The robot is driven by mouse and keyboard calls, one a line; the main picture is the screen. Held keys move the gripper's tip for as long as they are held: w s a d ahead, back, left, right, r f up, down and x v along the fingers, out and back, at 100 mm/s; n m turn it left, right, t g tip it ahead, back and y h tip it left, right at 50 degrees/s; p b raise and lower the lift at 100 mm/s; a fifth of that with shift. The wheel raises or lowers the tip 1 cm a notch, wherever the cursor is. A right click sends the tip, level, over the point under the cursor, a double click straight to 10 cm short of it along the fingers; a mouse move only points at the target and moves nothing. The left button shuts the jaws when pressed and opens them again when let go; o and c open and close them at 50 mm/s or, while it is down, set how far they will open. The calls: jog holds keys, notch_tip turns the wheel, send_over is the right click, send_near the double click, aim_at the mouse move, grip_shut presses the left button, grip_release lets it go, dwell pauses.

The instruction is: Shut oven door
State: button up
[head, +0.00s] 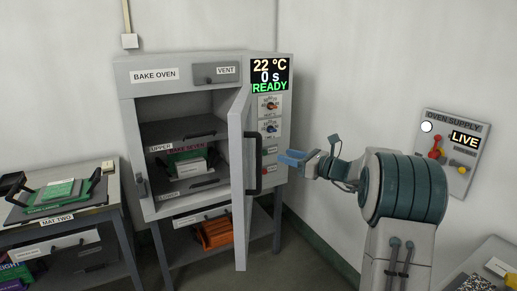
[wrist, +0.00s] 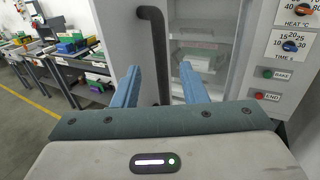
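The oven (head: 195,62) stands with its door (head: 238,180) swung out toward me, showing the shelves inside. The door's dark handle (head: 254,165) is on its right-hand face. My gripper (head: 291,158) is open and empty, to the right of the handle in the head view and apart from it. In the wrist view my gripper (wrist: 158,82) has two blue fingers spread wide. The handle (wrist: 154,55) shows upright between them, beyond the tips; contact cannot be seen.
A green-and-white packet (head: 187,165) lies on an oven shelf. Orange items (head: 214,234) sit on the rack below. A side table (head: 100,217) stands at left. The oven supply panel (head: 450,153) hangs on the right wall. Oven knobs (wrist: 290,46) are right in the wrist view.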

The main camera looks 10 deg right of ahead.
jog(key=p+x, duration=0.2)
jog(key=x, duration=1)
jog(key=shift+s+f, duration=0.1)
grip_shut()
